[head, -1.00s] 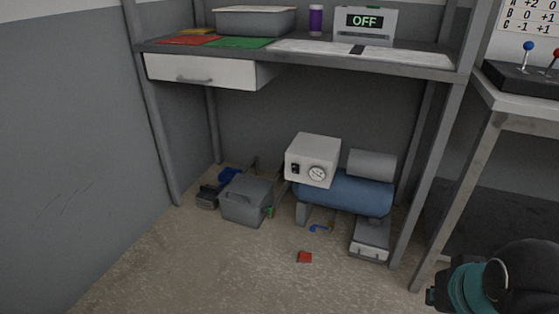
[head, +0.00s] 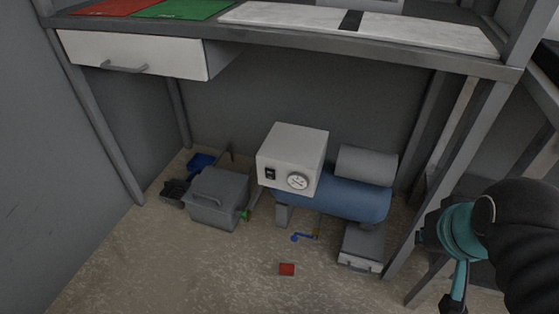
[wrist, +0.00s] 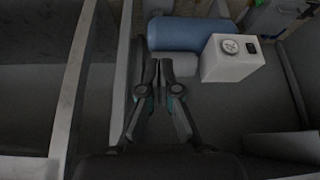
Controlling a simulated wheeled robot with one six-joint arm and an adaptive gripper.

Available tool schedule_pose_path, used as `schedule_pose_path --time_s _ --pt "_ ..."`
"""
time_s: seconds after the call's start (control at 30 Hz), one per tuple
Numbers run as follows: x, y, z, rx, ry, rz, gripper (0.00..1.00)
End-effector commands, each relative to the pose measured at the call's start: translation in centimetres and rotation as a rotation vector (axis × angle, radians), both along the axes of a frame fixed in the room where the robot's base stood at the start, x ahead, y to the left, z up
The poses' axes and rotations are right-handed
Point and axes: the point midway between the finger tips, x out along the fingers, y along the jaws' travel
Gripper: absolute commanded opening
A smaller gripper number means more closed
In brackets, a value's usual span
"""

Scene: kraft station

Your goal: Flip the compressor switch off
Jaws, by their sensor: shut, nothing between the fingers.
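The compressor (head: 345,195) stands on the floor under the workbench, with a blue tank and a white control box (head: 290,155). On the box's front are a small black switch (head: 270,174) and a round gauge (head: 298,181). Which way the switch is set is too small to tell. In the wrist view the box (wrist: 229,64), gauge (wrist: 230,46) and switch (wrist: 251,47) appear at the upper right. My gripper (wrist: 160,64) is shut and empty, apart from the box and to its left in that view. In the head view my arm is at the right edge; the fingertips do not show.
The workbench (head: 370,52) with a white drawer (head: 140,57) overhangs the compressor, and its legs (head: 455,175) stand between my arm and it. A grey toolbox (head: 217,198) and a small red block (head: 287,269) are on the floor. The front floor is mostly clear.

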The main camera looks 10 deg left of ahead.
Motion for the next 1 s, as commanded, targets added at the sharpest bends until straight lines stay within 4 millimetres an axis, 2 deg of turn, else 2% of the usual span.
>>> schedule_pose_path --time_s 0.3,0.47,0.57,0.77,0.87,1.0 --pt "0.0 0.0 0.0 -0.001 0.0 0.005 0.0" --pt "1.5 0.6 0.0 -0.058 0.014 0.121 0.0" --pt "3.7 1.7 0.1 -0.145 0.032 0.303 0.0" --pt "9.8 6.1 -0.6 -0.383 0.068 0.814 0.0" --pt "12.8 9.1 -1.3 -0.503 0.078 1.078 0.0" --pt "16.5 14.1 -3.2 -0.67 0.087 1.453 0.0"
